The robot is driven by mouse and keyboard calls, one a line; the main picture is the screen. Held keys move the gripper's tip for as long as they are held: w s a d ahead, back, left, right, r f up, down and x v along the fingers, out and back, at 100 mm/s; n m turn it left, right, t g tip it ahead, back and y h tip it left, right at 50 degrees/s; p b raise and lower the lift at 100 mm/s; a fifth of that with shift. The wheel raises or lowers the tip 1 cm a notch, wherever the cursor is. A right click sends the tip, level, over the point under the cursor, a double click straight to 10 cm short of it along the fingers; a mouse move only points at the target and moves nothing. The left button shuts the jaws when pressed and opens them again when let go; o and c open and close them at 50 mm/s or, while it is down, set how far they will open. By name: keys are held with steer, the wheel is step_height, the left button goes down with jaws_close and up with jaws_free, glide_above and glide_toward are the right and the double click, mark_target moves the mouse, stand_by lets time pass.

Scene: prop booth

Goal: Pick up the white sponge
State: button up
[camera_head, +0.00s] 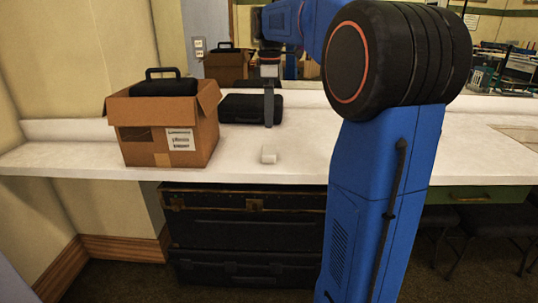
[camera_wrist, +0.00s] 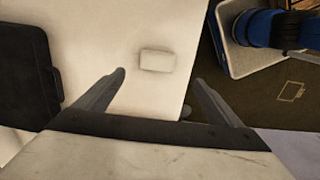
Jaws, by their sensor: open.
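The white sponge (camera_head: 268,155) is a small pale block lying on the white counter (camera_head: 300,165), close to its front edge. It also shows in the wrist view (camera_wrist: 157,60), where it is apart from the fingers and lies beyond and between their tips. My gripper (camera_head: 269,122) hangs pointing down over the counter, behind the sponge in the head view. In the wrist view my gripper (camera_wrist: 158,75) has its two fingers spread wide, with nothing between them.
A cardboard box (camera_head: 190,130) with a black case in it stands left of the sponge. Another black case (camera_head: 240,108) lies behind, near the mirror. Dark trunks (camera_head: 245,225) stand below the counter. The counter around the sponge is clear.

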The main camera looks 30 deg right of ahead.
glide_above(269, 149)
steer(key=f, duration=0.8)
steer(key=shift+s+a, duration=0.1)
steer(key=shift+s, duration=0.25)
steer(key=shift+w+f, duration=0.2)
steer(key=shift+f, duration=1.1)
steer(key=shift+w+f, duration=0.15)
steer(key=shift+f, duration=1.1)
steer(key=c, duration=1.1)
